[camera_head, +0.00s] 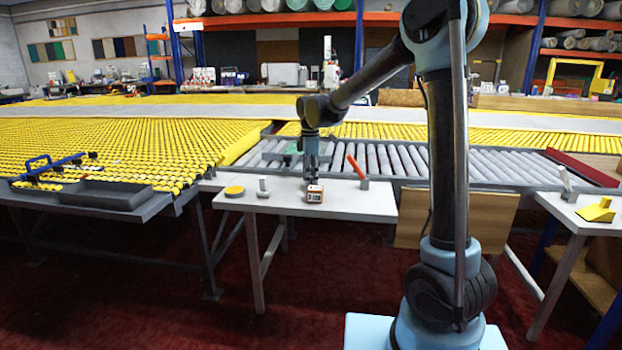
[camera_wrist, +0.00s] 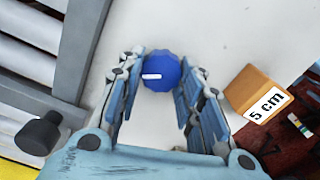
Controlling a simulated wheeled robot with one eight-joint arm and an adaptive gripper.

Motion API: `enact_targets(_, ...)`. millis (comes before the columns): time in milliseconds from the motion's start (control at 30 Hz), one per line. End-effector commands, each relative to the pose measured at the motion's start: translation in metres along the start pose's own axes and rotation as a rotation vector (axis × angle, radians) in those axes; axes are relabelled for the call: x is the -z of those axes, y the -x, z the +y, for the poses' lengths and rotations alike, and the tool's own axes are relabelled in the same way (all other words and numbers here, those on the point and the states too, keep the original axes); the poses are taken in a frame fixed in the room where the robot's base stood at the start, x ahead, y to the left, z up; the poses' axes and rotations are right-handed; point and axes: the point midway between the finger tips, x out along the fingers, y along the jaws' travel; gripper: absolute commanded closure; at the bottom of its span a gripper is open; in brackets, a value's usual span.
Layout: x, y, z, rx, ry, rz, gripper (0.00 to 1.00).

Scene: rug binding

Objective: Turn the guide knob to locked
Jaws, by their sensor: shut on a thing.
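The guide knob (camera_wrist: 163,76) is a blue, fluted round knob in the wrist view, with a white pointer line toward the left of the picture. It sits over a pale white surface. My gripper (camera_wrist: 158,82) has a finger on each side of the knob and is shut on it. In the head view my gripper (camera_head: 311,181) points down at the small white table (camera_head: 340,205), and I cannot make out the knob there. No locked marking is readable in either view.
An orange block marked "5 cm" (camera_wrist: 254,90) stands close beside my right finger; it also shows in the head view (camera_head: 315,194). A yellow disc (camera_head: 234,191), a white upright piece (camera_head: 263,187) and a red lever (camera_head: 356,167) are nearby. The roller conveyor (camera_head: 400,160) lies behind.

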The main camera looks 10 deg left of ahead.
Motion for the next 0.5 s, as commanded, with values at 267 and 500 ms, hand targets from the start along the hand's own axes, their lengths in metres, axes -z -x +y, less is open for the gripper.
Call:
enact_targets(267, -0.0009, 0.0004, 0.0016, -0.003, -0.002, -0.001, 0.46)
enact_targets(500, -0.0002, 0.0015, 0.0009, -0.002, -0.001, 0.0, 0.46)
